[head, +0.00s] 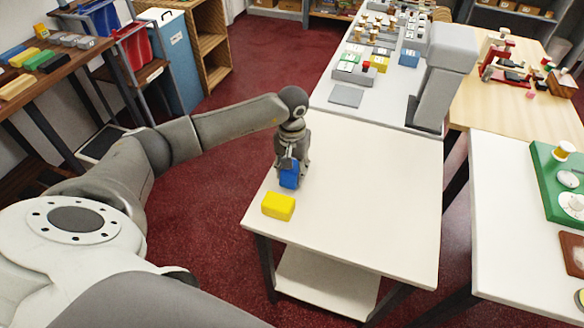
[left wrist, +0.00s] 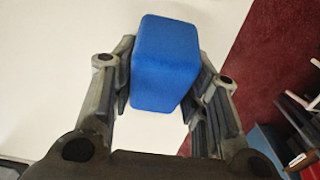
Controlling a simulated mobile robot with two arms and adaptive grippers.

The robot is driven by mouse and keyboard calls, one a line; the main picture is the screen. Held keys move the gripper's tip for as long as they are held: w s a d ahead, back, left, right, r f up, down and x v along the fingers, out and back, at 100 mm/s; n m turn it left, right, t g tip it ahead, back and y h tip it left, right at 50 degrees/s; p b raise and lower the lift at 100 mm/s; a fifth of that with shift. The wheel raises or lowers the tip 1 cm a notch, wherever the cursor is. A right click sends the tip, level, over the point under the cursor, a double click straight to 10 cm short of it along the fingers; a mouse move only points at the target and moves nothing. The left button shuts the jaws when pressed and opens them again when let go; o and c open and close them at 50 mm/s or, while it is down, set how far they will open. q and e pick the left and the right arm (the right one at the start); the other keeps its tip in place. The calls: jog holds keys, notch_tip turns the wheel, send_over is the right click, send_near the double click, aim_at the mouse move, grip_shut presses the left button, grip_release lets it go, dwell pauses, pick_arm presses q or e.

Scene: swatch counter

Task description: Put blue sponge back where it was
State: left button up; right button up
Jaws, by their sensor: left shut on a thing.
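The blue sponge (head: 289,177) is a small block between the fingers of my left gripper (head: 290,163). In the left wrist view the blue sponge (left wrist: 165,62) fills the space between both fingers of the left gripper (left wrist: 165,85), which are shut on it. It is at or just above the left part of the white table (head: 370,180); I cannot tell whether it touches the top. A yellow sponge (head: 278,206) lies on the table just in front of it, near the table's left front edge. My right gripper is not in view.
Most of the white table is clear to the right. Behind it stands a counter with a grey pad (head: 346,95), small blocks and a grey upright device (head: 445,75). A wooden shelf with coloured blocks (head: 52,64) is at the far left. Another white table (head: 515,230) stands at right.

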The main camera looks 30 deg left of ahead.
pick_arm(q)
jog(key=shift+f, duration=0.15)
jog(key=o, duration=1)
jog(key=shift+c, duration=0.2)
jog(key=shift+o, duration=0.2)
jog(key=shift+r, duration=0.25)
notch_tip(320, 180, up, 10)
jog(key=b, duration=0.2)
jog(key=shift+r+b, duration=0.25)
jog(key=shift+b, duration=0.1)
jog(key=shift+r, duration=0.7)
jog(key=shift+f, duration=0.1)
